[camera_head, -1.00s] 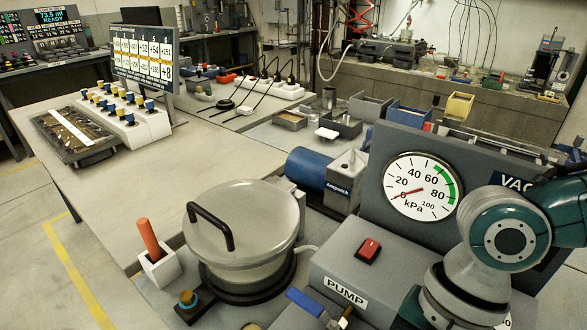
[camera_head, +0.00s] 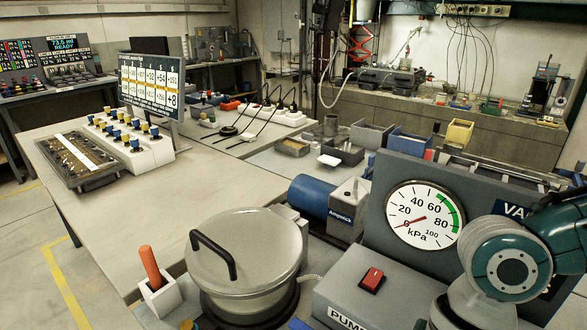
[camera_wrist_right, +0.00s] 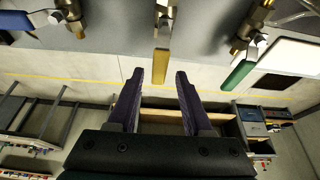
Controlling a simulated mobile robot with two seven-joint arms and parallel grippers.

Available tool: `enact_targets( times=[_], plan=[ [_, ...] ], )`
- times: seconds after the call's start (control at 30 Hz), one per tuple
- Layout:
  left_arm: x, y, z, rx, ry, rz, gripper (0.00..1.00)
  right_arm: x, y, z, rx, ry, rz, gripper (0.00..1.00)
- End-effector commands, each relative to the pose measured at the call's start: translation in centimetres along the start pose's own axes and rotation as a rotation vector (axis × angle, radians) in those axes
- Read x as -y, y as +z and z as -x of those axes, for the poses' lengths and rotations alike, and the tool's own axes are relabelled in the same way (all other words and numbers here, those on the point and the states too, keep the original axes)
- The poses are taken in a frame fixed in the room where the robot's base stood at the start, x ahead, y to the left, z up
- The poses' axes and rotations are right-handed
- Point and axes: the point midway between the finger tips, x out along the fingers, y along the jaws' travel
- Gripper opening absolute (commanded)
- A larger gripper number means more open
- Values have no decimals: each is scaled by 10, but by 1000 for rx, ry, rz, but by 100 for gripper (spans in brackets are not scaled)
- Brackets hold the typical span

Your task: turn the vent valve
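Three valves with lever handles show along the top of the right wrist view: a blue handle (camera_wrist_right: 15,20) at the left, a yellow handle (camera_wrist_right: 161,66) in the middle and a green handle (camera_wrist_right: 238,74) at the right. No label tells me which is the vent valve. My right gripper (camera_wrist_right: 158,74) is open; its dark fingertips lie on either side of the yellow handle's lower end in the picture, and I cannot tell whether they touch it. In the head view the right gripper is out of frame below my arm. My left gripper is not in view.
The pump box (camera_head: 368,294) with a red switch (camera_head: 372,278) stands beside my right arm. The vacuum gauge (camera_head: 423,214) reads near 20 or below. A lidded pot (camera_head: 260,245) and an orange-handled tool (camera_head: 150,266) stand to the left.

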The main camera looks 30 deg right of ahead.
Motion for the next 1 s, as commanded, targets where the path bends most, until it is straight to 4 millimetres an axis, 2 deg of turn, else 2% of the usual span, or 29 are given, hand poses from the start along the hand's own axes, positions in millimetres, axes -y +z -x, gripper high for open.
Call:
enact_targets(
  times=[0.23,0.37,0.7,0.83,1.0],
  plan=[
    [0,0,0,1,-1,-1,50,0,0,0,1,1,-1,54],
    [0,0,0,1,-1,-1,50,-1,1,8,2,2,0,54],
    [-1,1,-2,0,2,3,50,0,2,74,5,2,0,54],
    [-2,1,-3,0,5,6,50,0,1,91,4,2,-1,54],
    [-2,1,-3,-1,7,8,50,0,0,99,1,0,0,54]
  ],
)
